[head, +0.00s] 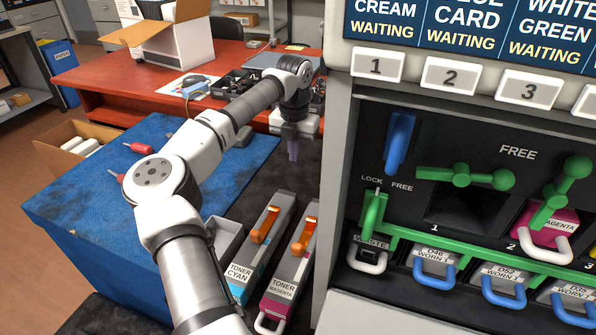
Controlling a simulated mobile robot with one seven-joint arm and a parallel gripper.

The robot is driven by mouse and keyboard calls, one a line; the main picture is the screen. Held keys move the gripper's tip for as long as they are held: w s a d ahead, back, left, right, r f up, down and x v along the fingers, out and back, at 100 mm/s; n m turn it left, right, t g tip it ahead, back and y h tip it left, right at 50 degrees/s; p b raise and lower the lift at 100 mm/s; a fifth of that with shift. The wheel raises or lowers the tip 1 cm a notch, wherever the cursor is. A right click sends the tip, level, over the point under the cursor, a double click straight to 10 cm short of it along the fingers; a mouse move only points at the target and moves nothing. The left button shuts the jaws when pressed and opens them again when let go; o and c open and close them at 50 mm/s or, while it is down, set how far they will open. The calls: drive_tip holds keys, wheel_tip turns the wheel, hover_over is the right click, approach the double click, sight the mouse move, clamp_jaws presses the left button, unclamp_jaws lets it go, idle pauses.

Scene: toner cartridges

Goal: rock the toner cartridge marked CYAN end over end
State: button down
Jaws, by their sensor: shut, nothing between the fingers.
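The toner cartridge marked CYAN (252,266) lies on the dark surface left of the printer. It is a long grey box with a white and cyan label at its near end and an orange piece (264,226) on top. A similar cartridge marked MAGENTA (279,287) lies to its right, partly cut off by the printer. My gripper (293,153) is above the dark surface, beyond the cyan cartridge's far end and apart from it. It points down, with its fingers shut and empty.
The printer (338,160) stands close on the right, with a green bar and green levers (464,176). A blue-covered table (85,200) is on the left. A grey open bin (224,238) is beside the cyan cartridge, partly behind my arm. A red desk (110,72) stands behind.

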wheel_tip(320, 180, down, 8)
drive_tip(key=shift+s+f+p, duration=0.1)
drive_tip(key=shift+f+p, duration=0.15)
drive_tip(key=shift+p, duration=0.1)
drive_tip(key=shift+s+a+f+p, duration=0.2)
drive_tip(key=shift+s+a, duration=0.1)
drive_tip(key=shift+s, duration=0.3)
drive_tip(key=shift+s+a+f+p, duration=0.15)
drive_tip(key=shift+s+a, duration=0.15)
drive_tip(key=shift+s, duration=0.25)
drive_tip(key=shift+s+a, duration=0.2)
drive_tip(key=shift+s, duration=0.5)
drive_tip(key=shift+s+f, duration=0.1)
